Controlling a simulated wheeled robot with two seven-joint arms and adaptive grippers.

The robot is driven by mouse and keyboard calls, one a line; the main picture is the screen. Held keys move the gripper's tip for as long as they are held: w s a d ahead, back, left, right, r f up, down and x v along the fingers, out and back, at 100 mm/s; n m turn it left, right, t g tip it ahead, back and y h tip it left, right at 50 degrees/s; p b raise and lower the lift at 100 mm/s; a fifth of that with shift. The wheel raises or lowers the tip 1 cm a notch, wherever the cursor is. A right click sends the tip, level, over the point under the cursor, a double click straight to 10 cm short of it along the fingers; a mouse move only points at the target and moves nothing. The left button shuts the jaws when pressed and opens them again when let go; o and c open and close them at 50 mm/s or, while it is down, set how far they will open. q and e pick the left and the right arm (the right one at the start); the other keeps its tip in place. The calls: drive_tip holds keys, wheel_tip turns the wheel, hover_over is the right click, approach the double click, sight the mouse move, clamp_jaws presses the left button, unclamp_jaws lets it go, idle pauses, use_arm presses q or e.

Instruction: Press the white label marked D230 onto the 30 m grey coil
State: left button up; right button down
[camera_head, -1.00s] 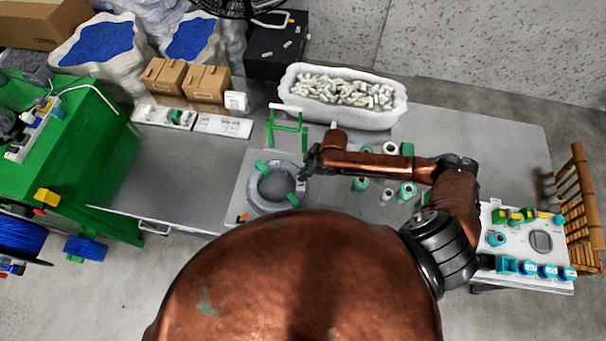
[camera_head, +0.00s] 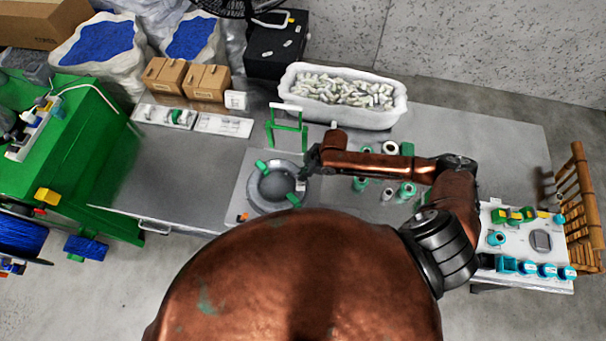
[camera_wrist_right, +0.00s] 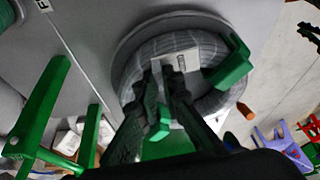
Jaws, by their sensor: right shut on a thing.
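The grey coil (camera_head: 262,200) lies in a round grey holder on a light plate on the table, with green clamps at its rim. In the right wrist view the coil (camera_wrist_right: 210,100) lies just beyond my fingertips. A white label (camera_wrist_right: 176,64) lies against the coil's upper side at the tips; its print is too small to read. In the head view a small white patch, the label (camera_head: 300,186), shows at the coil's right side. My right gripper (camera_wrist_right: 165,72) is shut on the label; it also shows at the coil's right edge (camera_head: 304,174). My left gripper is not in view.
A green stand (camera_head: 287,128) rises behind the coil. A white tub of pale pieces (camera_head: 343,97) is at the back. The table (camera_head: 170,185) left of the coil is clear.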

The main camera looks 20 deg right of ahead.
drive_tip(key=shift+s+f+p, duration=0.15)
drive_tip(key=shift+f+p, duration=0.05)
drive_tip(key=shift+p, duration=0.1)
idle(1.0)
drive_tip(key=c, duration=2.4)
unclamp_jaws()
drive_tip(key=o, duration=0.6)
drive_tip(key=shift+r, duration=0.1)
drive_tip(key=shift+c, duration=0.2)
drive_tip(key=shift+r, duration=0.15)
wheel_tip(320, 180, up, 7)
drive_tip(key=p, duration=0.7)
drive_tip(key=shift+p, duration=0.3)
